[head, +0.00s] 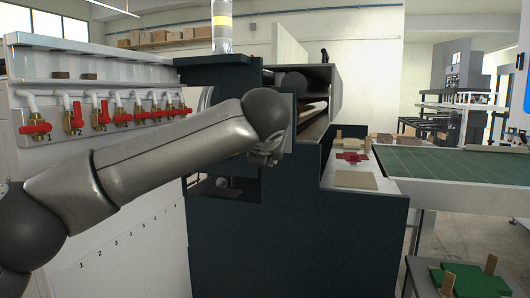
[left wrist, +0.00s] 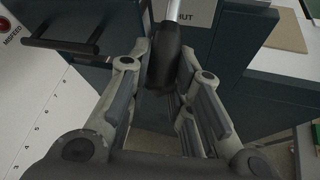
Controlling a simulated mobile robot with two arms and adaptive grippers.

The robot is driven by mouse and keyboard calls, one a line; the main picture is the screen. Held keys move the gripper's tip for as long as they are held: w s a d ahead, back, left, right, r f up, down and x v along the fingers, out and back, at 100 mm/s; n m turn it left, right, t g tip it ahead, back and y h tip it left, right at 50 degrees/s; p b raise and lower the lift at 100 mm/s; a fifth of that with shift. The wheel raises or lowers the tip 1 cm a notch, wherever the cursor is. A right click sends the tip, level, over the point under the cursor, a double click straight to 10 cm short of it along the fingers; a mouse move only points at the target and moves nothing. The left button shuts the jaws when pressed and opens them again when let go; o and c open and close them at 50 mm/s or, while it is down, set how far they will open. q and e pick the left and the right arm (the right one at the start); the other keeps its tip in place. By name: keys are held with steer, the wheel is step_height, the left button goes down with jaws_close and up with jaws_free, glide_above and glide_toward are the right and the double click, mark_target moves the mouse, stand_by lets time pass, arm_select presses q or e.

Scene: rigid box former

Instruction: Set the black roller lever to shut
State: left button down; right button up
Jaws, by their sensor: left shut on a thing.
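The black roller lever (left wrist: 166,62) has a dark grip on a light metal rod and shows in the upper middle of the left wrist view. My left gripper (left wrist: 163,75) has its fingers on both sides of this grip and is shut on it. A label, of which "HUT" can be read (left wrist: 184,16), is on a pale plate just right of the rod. In the head view my left arm reaches across to the dark machine (head: 300,225), and my left gripper (head: 266,155) is mostly behind the wrist. The lever cannot be made out there. My right gripper is not in view.
A black bar handle (left wrist: 62,46) and a red button (left wrist: 6,25) marked "MISFEED" are left of the gripper. Red-handled valves (head: 100,118) line the panel at left. A red part (head: 351,157) lies on the ledge right of the machine, near a green table (head: 440,165).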

arm_select(q)
steer(key=c, duration=1.3)
jaws_free()
steer(key=shift+f, duration=0.1)
steer(key=v, duration=1.2)
steer(key=shift+d+f, duration=0.1)
